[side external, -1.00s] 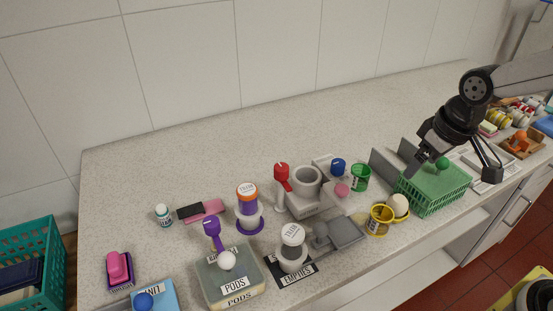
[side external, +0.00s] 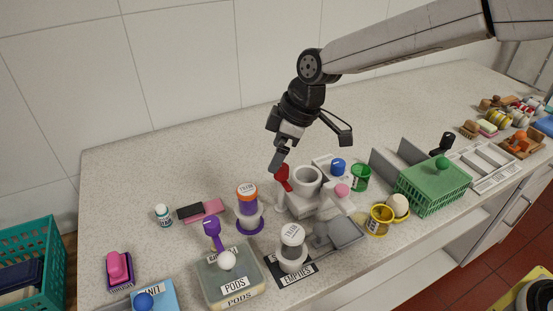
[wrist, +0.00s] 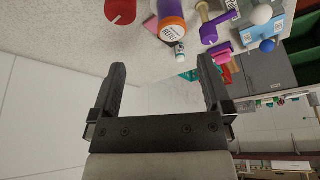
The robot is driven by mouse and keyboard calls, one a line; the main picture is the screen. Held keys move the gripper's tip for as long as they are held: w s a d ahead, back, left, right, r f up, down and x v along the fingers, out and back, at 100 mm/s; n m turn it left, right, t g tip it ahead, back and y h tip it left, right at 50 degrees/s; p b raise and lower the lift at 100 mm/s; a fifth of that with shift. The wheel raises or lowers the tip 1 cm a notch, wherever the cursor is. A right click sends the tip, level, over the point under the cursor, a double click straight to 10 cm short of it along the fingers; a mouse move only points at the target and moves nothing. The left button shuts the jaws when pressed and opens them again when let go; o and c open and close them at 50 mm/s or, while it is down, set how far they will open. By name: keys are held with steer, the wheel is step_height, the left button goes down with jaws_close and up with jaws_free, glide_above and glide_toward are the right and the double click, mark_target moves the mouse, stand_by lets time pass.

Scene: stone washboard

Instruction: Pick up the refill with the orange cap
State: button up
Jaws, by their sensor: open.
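The refill with the orange cap (side external: 247,190) stands upright in a purple ring-shaped holder (side external: 250,225) left of the middle of the counter. Its purple body and its cap with a white label also show at the top of the wrist view (wrist: 172,22). My gripper (side external: 311,150) is open and empty, above and to the right of the refill, behind the grey cup. In the wrist view my gripper (wrist: 163,78) has both fingers spread with nothing between them; the refill lies beyond the fingertips.
A white-capped container (side external: 292,240) stands on the EMPTIES mat. A red-handled tool (side external: 282,176) and a grey cup (side external: 308,178) are near my gripper. A purple scoop (side external: 211,230), the PODS box (side external: 228,275) and a small bottle (side external: 163,214) surround the refill. The counter behind is clear.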

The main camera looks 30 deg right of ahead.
steer(key=n, duration=0.2)
glide_above(252, 189)
steer(key=d, duration=0.1)
steer(key=shift+m, duration=0.3)
steer(key=f, duration=0.3)
steer(key=s+f, duration=0.1)
steer(key=f, duration=0.1)
steer(key=shift+d, duration=0.2)
steer(key=shift+w+f+y, duration=0.1)
steer(key=shift+f+y, duration=0.2)
steer(key=shift+f, duration=0.05)
steer(key=shift+f, duration=0.1)
steer(key=shift+a+f, duration=0.1)
steer(key=shift+f, duration=0.1)
steer(key=shift+x, duration=1)
steer(key=shift+x, duration=2.55)
